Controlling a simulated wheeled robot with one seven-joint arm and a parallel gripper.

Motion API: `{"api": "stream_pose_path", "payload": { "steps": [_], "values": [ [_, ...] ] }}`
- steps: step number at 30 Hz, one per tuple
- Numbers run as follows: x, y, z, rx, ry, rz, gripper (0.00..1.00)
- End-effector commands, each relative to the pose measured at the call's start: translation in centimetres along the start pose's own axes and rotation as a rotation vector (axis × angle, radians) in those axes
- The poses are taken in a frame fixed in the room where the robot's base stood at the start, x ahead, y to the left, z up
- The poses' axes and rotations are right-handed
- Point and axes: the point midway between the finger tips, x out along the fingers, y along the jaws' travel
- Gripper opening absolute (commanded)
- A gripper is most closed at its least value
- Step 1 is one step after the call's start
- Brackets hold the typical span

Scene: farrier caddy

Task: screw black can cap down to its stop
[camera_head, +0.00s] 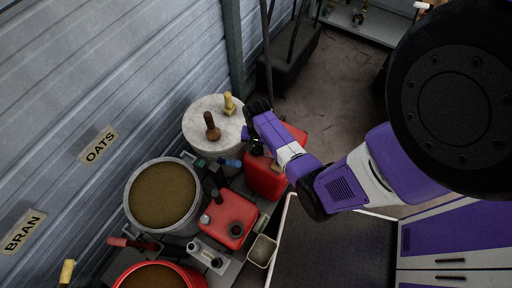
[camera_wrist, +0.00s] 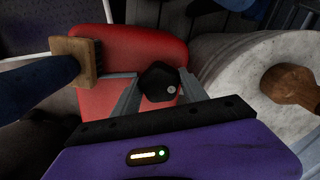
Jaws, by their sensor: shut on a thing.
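The black can cap (camera_wrist: 159,82) sits on top of a red can (camera_wrist: 120,50), seen close in the wrist view. My gripper (camera_wrist: 158,88) is shut on the cap, one grey finger on each side of it. In the head view the red can (camera_head: 265,178) stands below my gripper (camera_head: 255,148), partly hidden by my arm. The cap's thread and how far down it sits are hidden.
A pale round lid (camera_head: 195,125) with a wooden handle (camera_head: 212,127) stands beside the can. A blue-handled brush (camera_wrist: 70,62) is close to my gripper. A second red can (camera_head: 225,215) and a grain bucket (camera_head: 163,193) crowd nearby. Open floor lies beyond (camera_head: 340,85).

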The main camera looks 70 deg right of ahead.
Motion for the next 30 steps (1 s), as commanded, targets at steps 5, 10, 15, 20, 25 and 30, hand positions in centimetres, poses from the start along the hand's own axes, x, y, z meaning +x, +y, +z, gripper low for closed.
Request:
{"api": "stream_pose_path", "payload": {
  "steps": [5, 10, 15, 20, 25, 30],
  "values": [
    [-0.05, -0.03, 0.02, 0.026, 0.000, 0.000, 0.00],
    [-0.11, -0.04, 0.06, 0.212, -0.001, 0.000, 0.00],
    [-0.09, -0.04, 0.03, 0.428, 0.000, 0.000, 0.00],
    [-0.01, -0.01, 0.06, 0.612, -0.001, 0.000, 0.00],
    [0.11, 0.00, 0.04, 0.699, 0.000, -0.001, 0.00],
    [0.15, 0.01, 0.04, 0.701, 0.000, -0.001, 0.00]
  ]
}}
